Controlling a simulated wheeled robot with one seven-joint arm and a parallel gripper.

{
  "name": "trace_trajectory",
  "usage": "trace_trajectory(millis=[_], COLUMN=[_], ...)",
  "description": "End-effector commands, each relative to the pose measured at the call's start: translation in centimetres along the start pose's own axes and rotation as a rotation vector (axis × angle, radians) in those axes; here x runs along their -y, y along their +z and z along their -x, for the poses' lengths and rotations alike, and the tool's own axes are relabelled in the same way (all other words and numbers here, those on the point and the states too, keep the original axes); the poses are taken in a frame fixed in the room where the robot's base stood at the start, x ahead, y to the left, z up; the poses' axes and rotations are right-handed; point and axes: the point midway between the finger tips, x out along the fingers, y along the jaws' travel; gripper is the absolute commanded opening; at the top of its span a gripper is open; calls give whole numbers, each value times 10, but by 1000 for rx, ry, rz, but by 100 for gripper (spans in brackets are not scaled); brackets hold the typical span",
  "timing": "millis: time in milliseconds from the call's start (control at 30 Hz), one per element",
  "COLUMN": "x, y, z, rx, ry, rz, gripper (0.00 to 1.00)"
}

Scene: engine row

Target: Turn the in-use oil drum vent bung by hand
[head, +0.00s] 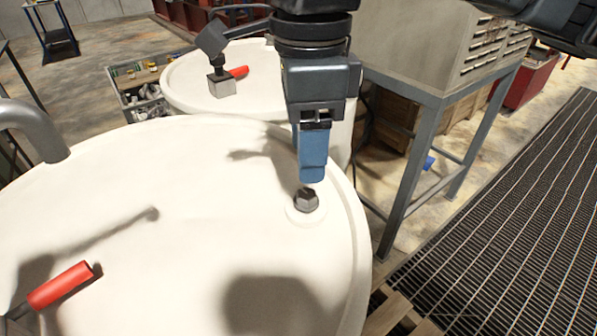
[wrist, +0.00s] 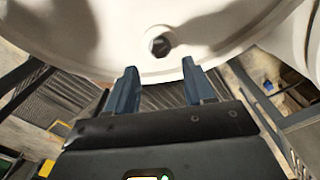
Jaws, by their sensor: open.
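The near white oil drum (head: 170,230) fills the lower left of the head view. Its vent bung (head: 306,200) is a dark hexagonal plug in a pale round collar near the right rim. My gripper (head: 313,178) points down just above and behind the bung, and its blue fingers overlap each other in this view. In the wrist view the bung (wrist: 159,43) lies beyond the fingertips, about midway between them. There the two blue fingers of my gripper (wrist: 160,78) are spread apart with nothing between them. The fingers appear clear of the bung.
A red-handled lever (head: 60,286) and a grey bent pipe (head: 35,130) are on the near drum's left. A second white drum (head: 185,85) with a red-handled fitting stands behind. A grey metal stand (head: 425,125) is at right, beside floor grating (head: 510,230).

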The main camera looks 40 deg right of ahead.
Motion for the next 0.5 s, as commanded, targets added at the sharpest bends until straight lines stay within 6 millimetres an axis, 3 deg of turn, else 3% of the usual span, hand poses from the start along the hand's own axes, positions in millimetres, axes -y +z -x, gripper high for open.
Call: trace_trajectory(millis=[300,500], x=[0,0], y=[0,0], z=[-48,-61], rx=[0,1], ry=[1,1], rz=[-2,-1], gripper=[53,53])
